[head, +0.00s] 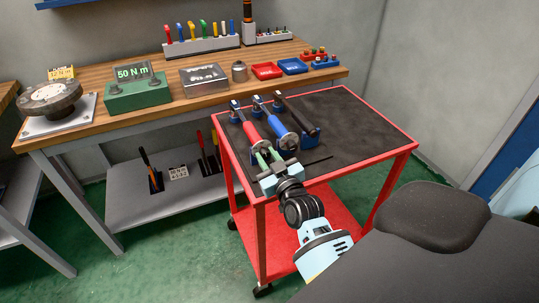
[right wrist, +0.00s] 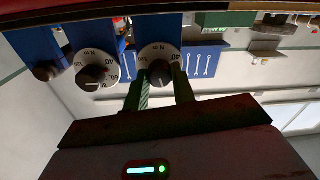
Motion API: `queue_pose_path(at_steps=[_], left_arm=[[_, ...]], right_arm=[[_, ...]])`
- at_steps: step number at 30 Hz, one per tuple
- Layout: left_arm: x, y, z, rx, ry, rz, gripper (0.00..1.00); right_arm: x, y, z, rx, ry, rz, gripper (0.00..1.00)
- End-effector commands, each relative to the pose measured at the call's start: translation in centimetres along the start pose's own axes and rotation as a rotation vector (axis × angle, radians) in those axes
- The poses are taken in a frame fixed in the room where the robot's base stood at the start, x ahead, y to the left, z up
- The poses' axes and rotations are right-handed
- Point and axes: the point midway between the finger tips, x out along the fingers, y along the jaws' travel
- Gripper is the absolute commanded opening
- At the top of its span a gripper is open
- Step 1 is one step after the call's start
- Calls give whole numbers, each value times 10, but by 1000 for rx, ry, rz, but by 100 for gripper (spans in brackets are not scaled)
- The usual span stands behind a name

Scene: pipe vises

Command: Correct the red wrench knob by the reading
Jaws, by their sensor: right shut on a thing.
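The red wrench (head: 248,127) lies in the blue rack on the cart, left of a blue wrench (head: 272,116) and a black wrench (head: 297,112). My right gripper (head: 266,153) is at the near end of the red wrench, with its fingers shut on the dark knob. In the right wrist view the knob (right wrist: 160,74) sits in a white dial with numbers and "N m", between the fingertips (right wrist: 163,78). Its exact setting is hard to read. The green tester (head: 138,94) on the bench shows "50 N m". My left gripper is not in view.
The blue wrench's dial (right wrist: 92,68) is close beside the fingers in the right wrist view. The red cart's dark top (head: 365,125) is clear on the right. The wooden bench behind holds a round flange (head: 50,98), a grey box (head: 204,79) and small trays.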

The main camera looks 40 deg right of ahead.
Motion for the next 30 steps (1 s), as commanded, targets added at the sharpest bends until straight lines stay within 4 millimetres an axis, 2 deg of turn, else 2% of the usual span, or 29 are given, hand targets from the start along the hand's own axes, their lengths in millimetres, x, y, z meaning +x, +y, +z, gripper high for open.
queue_pose_path(at_steps=[1,6,18,30], left_arm=[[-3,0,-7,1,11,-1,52],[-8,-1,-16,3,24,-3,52],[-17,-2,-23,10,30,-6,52],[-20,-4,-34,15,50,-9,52]], right_arm=[[1,0,-4,45,3,0,3],[1,1,-4,208,9,2,3],[1,1,-2,549,18,6,3],[0,0,-1,729,23,8,3]])
